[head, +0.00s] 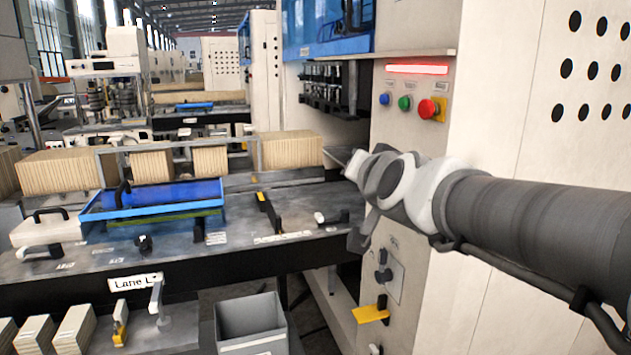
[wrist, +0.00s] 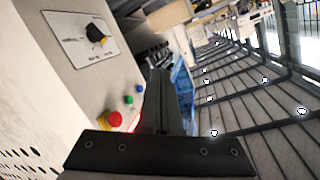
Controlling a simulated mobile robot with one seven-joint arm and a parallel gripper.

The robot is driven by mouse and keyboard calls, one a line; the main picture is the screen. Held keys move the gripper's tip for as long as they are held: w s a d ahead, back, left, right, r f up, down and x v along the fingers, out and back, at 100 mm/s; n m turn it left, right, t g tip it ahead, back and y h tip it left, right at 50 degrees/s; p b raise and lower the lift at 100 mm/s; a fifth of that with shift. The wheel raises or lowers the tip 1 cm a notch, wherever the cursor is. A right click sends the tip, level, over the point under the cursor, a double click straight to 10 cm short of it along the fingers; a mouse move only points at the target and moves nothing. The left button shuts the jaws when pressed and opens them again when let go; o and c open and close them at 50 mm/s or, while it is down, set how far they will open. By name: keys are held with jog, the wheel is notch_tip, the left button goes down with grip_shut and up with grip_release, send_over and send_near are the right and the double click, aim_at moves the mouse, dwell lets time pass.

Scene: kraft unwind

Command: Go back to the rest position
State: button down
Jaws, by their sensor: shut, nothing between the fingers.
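My arm reaches in from the right edge of the head view, and its wrist is in front of the cream machine cabinet (head: 500,80). My gripper (wrist: 160,78) shows in the wrist view as dark fingers together, shut and empty. In the head view the fingers are small and partly hidden by the wrist. The red button (head: 430,109), green button (head: 404,102) and blue button (head: 385,99) are above the wrist, apart from it. The red button also shows in the wrist view (wrist: 114,119), left of the fingers.
A red light bar (head: 417,69) glows above the buttons. A workbench (head: 190,255) with a blue tray (head: 150,200) and stacked boards (head: 60,170) stands left. A grey bin (head: 250,318) is below. A black rotary knob (wrist: 97,36) is on the panel. A yellow lever (head: 370,314) juts from the cabinet.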

jog(key=s+d+f+n+g+h, duration=0.1)
jog(key=s+d+f+n+g, duration=0.1)
jog(key=s+f+g, duration=0.3)
jog(key=s+d+f+n+g+h, duration=0.1)
jog(key=s+d+f+g, duration=0.3)
jog(key=s+f, duration=0.9)
jog(key=s+d+n, duration=0.1)
jog(key=s, duration=0.5)
jog(key=shift+f+n+g, duration=0.3)
jog(key=shift+f+g, duration=0.1)
